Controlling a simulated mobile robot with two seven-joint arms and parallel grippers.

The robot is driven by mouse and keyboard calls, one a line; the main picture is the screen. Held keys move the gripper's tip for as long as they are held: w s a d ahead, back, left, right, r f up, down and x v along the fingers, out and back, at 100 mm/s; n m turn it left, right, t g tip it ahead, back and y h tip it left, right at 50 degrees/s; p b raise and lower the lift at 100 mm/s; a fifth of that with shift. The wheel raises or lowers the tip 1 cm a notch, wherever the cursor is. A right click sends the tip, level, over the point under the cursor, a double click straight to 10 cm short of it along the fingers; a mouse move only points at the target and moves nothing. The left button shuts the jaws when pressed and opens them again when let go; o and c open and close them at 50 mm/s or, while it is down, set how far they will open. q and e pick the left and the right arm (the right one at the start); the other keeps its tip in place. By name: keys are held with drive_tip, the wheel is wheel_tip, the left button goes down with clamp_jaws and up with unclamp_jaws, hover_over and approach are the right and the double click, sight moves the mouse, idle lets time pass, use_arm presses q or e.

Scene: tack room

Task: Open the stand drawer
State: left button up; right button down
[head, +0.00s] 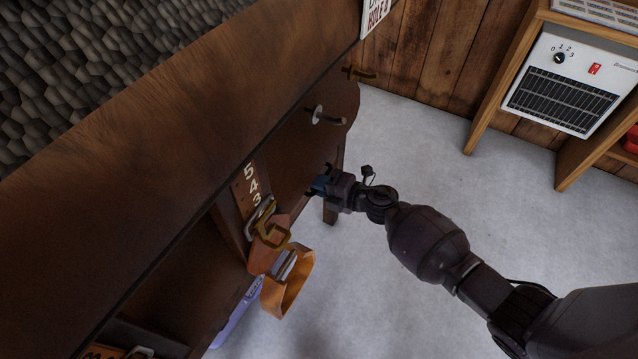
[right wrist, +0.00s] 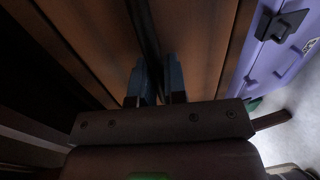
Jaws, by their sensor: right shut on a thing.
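The dark brown wooden stand (head: 285,150) runs diagonally through the head view. My right gripper (head: 318,187) reaches its side from the right, at the far end. In the right wrist view its two blue fingers (right wrist: 155,85) are close together, shut on a dark narrow bar (right wrist: 149,40) that I take for the drawer handle. Brown wood panels (right wrist: 205,45) lie on either side of the bar. The gripper hides the handle in the head view, and I cannot make out a gap around the drawer front. My left gripper is not in view.
A leather strap with a brass buckle (head: 272,235) hangs beside a numbered plate (head: 250,190) on the stand. A peg (head: 325,117) sticks out beyond the gripper. A purple case (right wrist: 262,65) stands close by. A heater (head: 562,80) sits on a wooden shelf. The grey floor right of the stand is clear.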

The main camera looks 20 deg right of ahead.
use_arm(q)
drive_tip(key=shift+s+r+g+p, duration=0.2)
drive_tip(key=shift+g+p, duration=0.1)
drive_tip(key=shift+p, duration=0.7)
use_arm(e)
drive_tip(key=f+v, duration=0.3)
drive_tip(key=v, duration=1.3)
drive_tip(key=s+d+f+v, duration=0.1)
drive_tip(key=f+v, duration=0.2)
drive_tip(key=v, duration=1.3)
drive_tip(key=shift+f, duration=0.35)
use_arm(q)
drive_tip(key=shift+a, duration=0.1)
use_arm(e)
drive_tip(key=c, duration=1.2)
unclamp_jaws()
